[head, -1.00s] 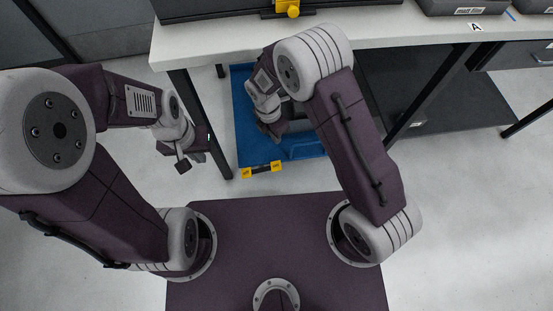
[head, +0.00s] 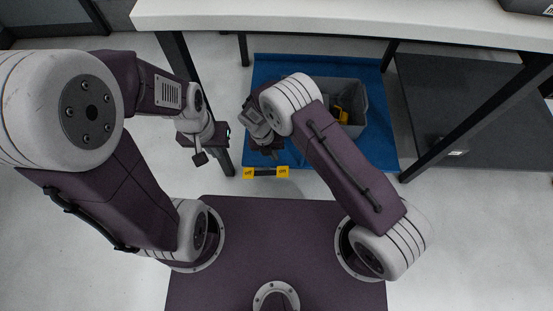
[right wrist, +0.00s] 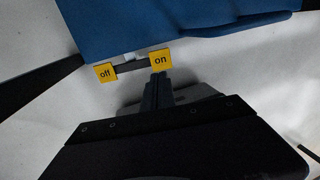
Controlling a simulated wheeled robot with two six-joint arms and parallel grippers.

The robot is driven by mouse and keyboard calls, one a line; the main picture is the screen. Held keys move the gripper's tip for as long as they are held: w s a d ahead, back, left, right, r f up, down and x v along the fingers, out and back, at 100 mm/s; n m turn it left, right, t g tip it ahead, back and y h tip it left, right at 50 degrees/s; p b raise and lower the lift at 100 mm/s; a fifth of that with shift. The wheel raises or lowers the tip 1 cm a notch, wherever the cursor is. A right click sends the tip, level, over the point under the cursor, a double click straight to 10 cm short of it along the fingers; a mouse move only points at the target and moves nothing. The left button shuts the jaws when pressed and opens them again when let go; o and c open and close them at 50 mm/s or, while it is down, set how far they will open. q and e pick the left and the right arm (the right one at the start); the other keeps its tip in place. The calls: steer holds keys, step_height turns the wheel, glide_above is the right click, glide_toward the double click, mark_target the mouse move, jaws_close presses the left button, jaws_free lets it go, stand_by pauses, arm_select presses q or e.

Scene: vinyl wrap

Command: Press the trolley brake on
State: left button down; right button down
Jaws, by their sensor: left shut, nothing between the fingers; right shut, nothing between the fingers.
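The blue trolley (head: 388,140) stands under the table. On its near edge is a dark brake bar with a yellow "off" pad (head: 249,172) at the left and a yellow "on" pad (head: 283,171) at the right. In the right wrist view the "on" pad (right wrist: 161,59) and "off" pad (right wrist: 105,73) are clear. My right gripper (right wrist: 158,78) is shut and empty, its tips just short of the "on" pad in the picture; I cannot tell whether they touch. In the head view it (head: 272,153) is above the near trolley edge. My left gripper (head: 200,158) is shut and empty, left of the trolley.
A grey bin (head: 357,97) with yellow and dark things in it stands on the trolley. The white tabletop (head: 330,22) runs above, with dark legs (head: 480,115) on both sides. A dark low shelf (head: 440,95) is at the right. Light floor is free at the left.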

mark_target(285, 171)
steer(key=b+x, duration=0.6)
steer(key=x, duration=0.6)
steer(key=shift+b, duration=0.4)
steer(key=shift+r, duration=0.1)
steer(key=shift+d+f+p, duration=0.25)
steer(key=shift+p, duration=0.2)
steer(key=shift+d+f, duration=0.3)
steer(key=shift+f, duration=0.1)
steer(key=shift+x, duration=1.15)
steer(key=shift+d+f, duration=0.15)
steer(key=shift+d, duration=0.05)
steer(key=shift+p, duration=0.3)
